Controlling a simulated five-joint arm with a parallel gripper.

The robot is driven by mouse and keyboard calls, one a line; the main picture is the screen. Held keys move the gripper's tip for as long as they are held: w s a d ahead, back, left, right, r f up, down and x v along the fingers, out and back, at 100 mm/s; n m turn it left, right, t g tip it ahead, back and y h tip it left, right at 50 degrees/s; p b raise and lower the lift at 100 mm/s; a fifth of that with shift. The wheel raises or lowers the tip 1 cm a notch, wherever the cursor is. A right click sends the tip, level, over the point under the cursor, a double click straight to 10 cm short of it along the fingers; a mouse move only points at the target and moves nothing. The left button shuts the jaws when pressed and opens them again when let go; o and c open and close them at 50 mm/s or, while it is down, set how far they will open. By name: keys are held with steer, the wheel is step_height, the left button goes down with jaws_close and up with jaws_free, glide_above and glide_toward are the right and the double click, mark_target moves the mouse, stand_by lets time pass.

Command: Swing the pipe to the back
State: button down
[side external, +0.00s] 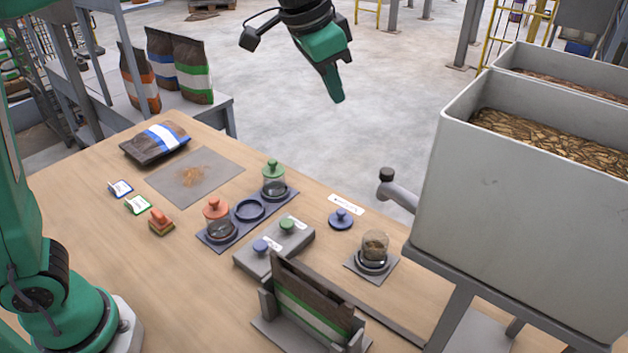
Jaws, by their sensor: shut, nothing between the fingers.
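The pipe (402,196) is a short grey spout at the lower left of the big grey hopper (525,215). Its end carries a dark round cap or knob (386,174) and points left and up in the picture, above the table's right edge. My gripper (337,98) is shut and empty. It hangs high in the upper middle, seen above the pipe and to its left, well apart from it. Where the pipe joins the hopper is hidden.
A glass jar with pellets (375,246) stands on a pad below the pipe. A blue lid (340,218), lidded jars (273,182), a button box (272,249) and an upright bag (311,300) in a holder stand nearby. The table's left part has bare wood.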

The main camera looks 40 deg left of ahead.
steer(key=w+d+f+m, duration=0.2)
steer(key=w+d, duration=0.3)
steer(key=d, duration=0.6)
steer(key=shift+w+d+f+g, duration=0.15)
steer(key=shift+f+g, duration=0.1)
steer(key=shift+g, duration=0.05)
steer(key=shift+f, duration=0.1)
steer(key=d+x, duration=0.1)
steer(key=x, duration=0.9)
steer(key=shift+s+a, duration=1.5)
steer(key=shift+s, duration=0.1)
steer(key=shift+s+a, duration=0.1)
steer(key=shift+s, duration=0.05)
